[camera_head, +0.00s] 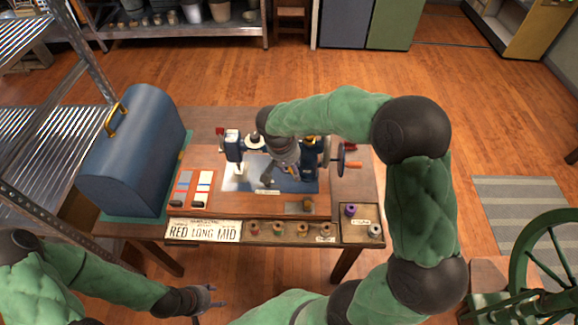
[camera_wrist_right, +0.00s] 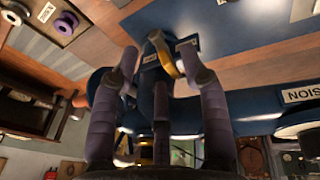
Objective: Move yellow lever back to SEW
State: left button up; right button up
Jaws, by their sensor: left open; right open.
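The blue sewing machine (camera_head: 309,158) stands on the wooden table, partly hidden behind my right arm. In the right wrist view the yellow lever (camera_wrist_right: 166,56) sits on a dark blue part of the machine, with a small white label too small to read beside it. My right gripper (camera_wrist_right: 158,72) is open, its purple-grey fingers spread on both sides of the lever; I cannot tell whether they touch it. In the head view the right gripper (camera_head: 270,178) is over the machine. My left gripper (camera_head: 214,297) is open and empty in front of the table.
A blue domed case (camera_head: 140,145) stands at the table's left. A sign (camera_head: 203,230) reads RED LONG MID. Several thread spools (camera_head: 277,229) sit in a front tray, and striped cards (camera_head: 204,187) lie left of the machine. A green wheel (camera_head: 545,265) stands at right.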

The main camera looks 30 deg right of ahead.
jog(key=shift+s+d, duration=0.15)
jog(key=shift+d, duration=0.1)
jog(key=shift+s+d, duration=0.3)
jog(key=shift+d, duration=0.15)
jog(key=shift+s+d+b, duration=0.3)
jog(key=shift+d, duration=0.3)
jog(key=shift+s+d+f+b, duration=0.45)
jog(key=shift+s+d+b, duration=0.1)
jog(key=shift+d, duration=0.15)
jog(key=shift+w+a+r, duration=0.1)
jog(key=shift+w+r, duration=0.05)
jog(key=shift+w+a+r, duration=0.1)
jog(key=shift+a+r, duration=0.05)
jog(key=shift+a, duration=0.1)
